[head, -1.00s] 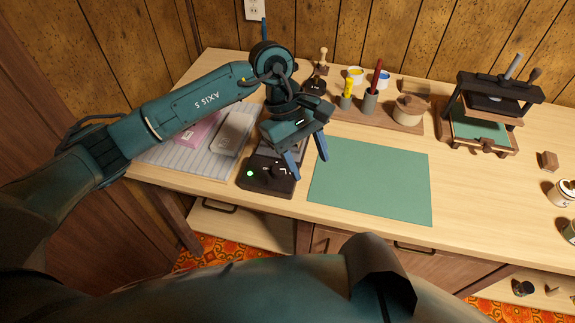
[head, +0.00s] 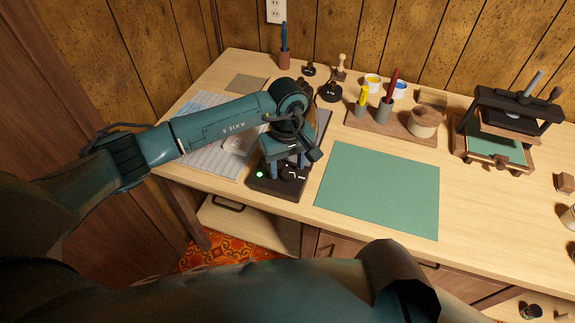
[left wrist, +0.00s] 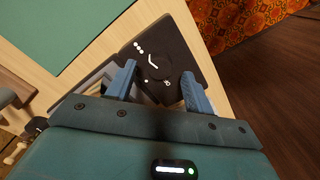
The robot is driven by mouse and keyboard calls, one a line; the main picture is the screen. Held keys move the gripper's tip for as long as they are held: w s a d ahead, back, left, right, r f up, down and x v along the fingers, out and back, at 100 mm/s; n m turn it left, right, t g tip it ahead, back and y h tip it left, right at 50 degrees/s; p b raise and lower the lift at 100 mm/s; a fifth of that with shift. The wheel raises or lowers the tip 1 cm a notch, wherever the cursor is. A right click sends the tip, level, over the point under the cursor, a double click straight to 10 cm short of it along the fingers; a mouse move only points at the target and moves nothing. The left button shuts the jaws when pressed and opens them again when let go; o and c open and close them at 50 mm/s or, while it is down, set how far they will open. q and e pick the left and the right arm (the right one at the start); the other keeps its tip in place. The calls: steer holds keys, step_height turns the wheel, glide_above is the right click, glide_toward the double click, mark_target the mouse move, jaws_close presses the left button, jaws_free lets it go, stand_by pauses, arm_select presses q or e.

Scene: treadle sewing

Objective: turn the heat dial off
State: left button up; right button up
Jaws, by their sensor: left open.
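The heat dial (left wrist: 155,66) is a dark round knob with a white pointer line, on top of a black control box (head: 262,186). The box sits near the front edge of the table, with a green light lit at its left end in the head view. My left gripper (left wrist: 160,88) is open and points down at the box. In the left wrist view its two blue fingers stand apart on either side of the dial. I cannot tell whether they touch it. In the head view the gripper partly hides the box and dial.
A green mat (head: 378,190) lies right of the box. Striped cloth (head: 205,155) lies to the left, under my left arm. A wooden holder (head: 385,128) with pots stands behind the mat. A black press (head: 515,112) stands at the back right. The table's front edge is close.

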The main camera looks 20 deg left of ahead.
arm_select(q)
steer(key=shift+f, duration=0.75)
steer(key=shift+c, duration=0.3)
steer(key=c, duration=0.9)
